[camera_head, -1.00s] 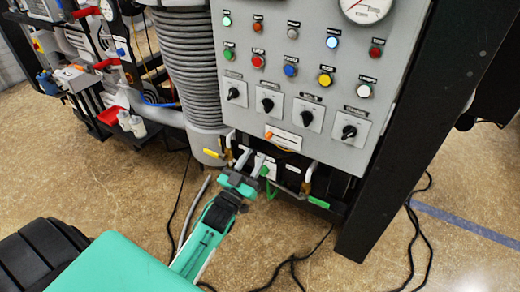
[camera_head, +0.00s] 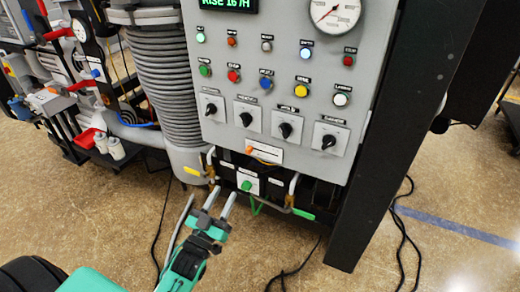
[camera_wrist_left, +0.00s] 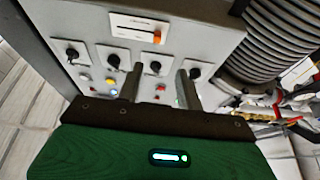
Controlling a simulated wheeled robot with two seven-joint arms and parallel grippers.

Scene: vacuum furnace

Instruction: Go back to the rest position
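My left gripper (camera_head: 219,200) is in front of the lower edge of the grey control panel (camera_head: 290,90), just below and left of a green button (camera_head: 246,185) and the pipe fittings. Its two grey fingers stand apart with nothing between them, so it is open and empty. In the left wrist view the two fingers (camera_wrist_left: 159,82) are also apart, with the panel's black rotary knobs and coloured lights behind them. My right gripper is not in view.
A ribbed grey column (camera_head: 170,80) stands left of the panel. A black upright post (camera_head: 390,130) stands to its right. Black cables (camera_head: 295,270) lie on the brown floor. A cart (camera_head: 70,120) with red handles and white bottles is at the left.

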